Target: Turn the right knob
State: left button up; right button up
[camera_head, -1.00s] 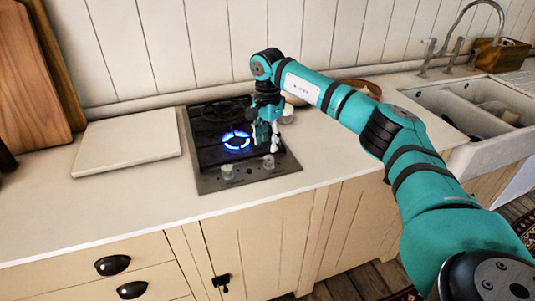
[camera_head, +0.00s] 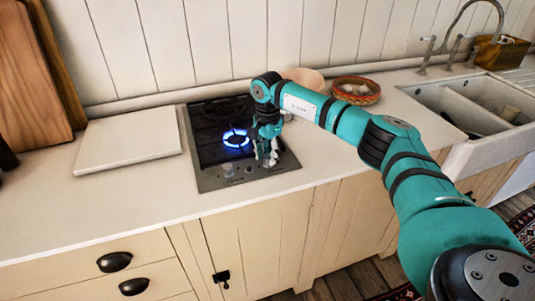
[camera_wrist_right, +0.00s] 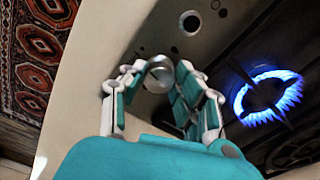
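The right knob (camera_wrist_right: 158,75) is a silver round knob at the front of the hob; it shows between my right fingertips in the wrist view. My right gripper (camera_head: 267,160) is low over the hob's front right corner, fingers pointing down. In the wrist view its fingers (camera_wrist_right: 156,72) are apart, one on each side of the knob; I cannot tell whether they touch it. The left knob (camera_head: 228,171) stands free on the hob's front strip. The gas hob (camera_head: 208,183) has a lit burner with a blue flame (camera_head: 236,138). My left gripper is not in view.
A white board (camera_head: 125,139) lies on the counter left of the hob. A pale bowl (camera_head: 304,78) and a red-rimmed basket (camera_head: 357,91) stand behind my right arm. The sink (camera_head: 455,115) is at the right. The counter in front of the hob is clear.

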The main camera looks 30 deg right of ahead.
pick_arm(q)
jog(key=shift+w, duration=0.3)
pick_arm(e)
grip_shut()
